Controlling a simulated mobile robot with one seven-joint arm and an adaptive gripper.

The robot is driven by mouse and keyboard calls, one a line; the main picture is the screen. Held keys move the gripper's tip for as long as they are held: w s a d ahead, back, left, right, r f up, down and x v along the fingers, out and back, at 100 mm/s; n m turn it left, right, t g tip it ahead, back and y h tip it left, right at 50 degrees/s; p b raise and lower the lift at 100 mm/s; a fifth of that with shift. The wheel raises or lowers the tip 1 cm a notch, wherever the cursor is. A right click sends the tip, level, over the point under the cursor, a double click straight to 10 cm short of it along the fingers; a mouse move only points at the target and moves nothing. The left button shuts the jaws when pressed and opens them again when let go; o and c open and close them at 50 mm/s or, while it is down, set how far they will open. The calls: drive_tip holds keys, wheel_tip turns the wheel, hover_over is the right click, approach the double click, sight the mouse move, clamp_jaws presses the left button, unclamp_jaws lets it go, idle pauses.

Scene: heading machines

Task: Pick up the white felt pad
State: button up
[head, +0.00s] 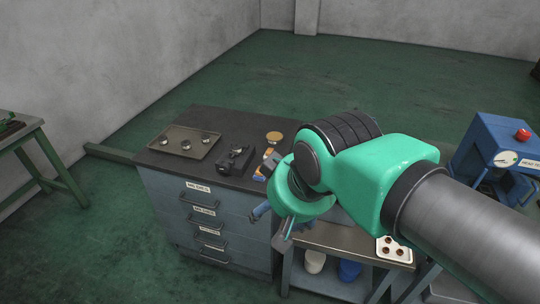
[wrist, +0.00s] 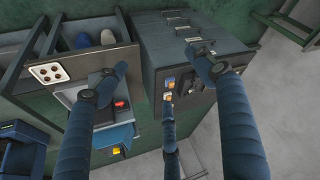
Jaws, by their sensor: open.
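I cannot make out a white felt pad for certain. A pale square piece (head: 394,241) with several small brown round things on it lies on the low bench at the right; it also shows in the wrist view (wrist: 48,63) at the left. It may be a tray or a pad; I cannot tell. My gripper (head: 285,222) hangs in front of the cabinet's right edge, left of that piece and apart from it. In the wrist view its blue fingers (wrist: 160,75) are spread, with nothing between them.
A grey drawer cabinet (head: 215,232) carries a shallow tray (head: 172,133) with several metal rings, a dark fixture (head: 235,160) and a tan disc (head: 274,137). A blue machine (head: 485,140) with a red button stands right. White and blue bins (head: 350,270) sit under the bench (head: 345,240).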

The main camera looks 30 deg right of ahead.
drive_tip(key=w+d+r+m+g+p, duration=0.1)
drive_tip(key=w+d+r+m+p, duration=0.15)
drive_tip(key=w+r+m, duration=0.4)
drive_tip(key=m+g+p, duration=0.5)
drive_tip(key=m+p, duration=1.2)
drive_tip(key=m, duration=0.3)
hover_over(270, 150)
wheel_tip(270, 150, down, 21)
drive_tip(key=shift+d+r, duration=0.1)
drive_tip(key=shift+r, duration=0.1)
drive_tip(key=shift+f+p, duration=0.3)
drive_tip(key=shift+f, duration=4)
drive_tip(key=shift+f, duration=0.1)
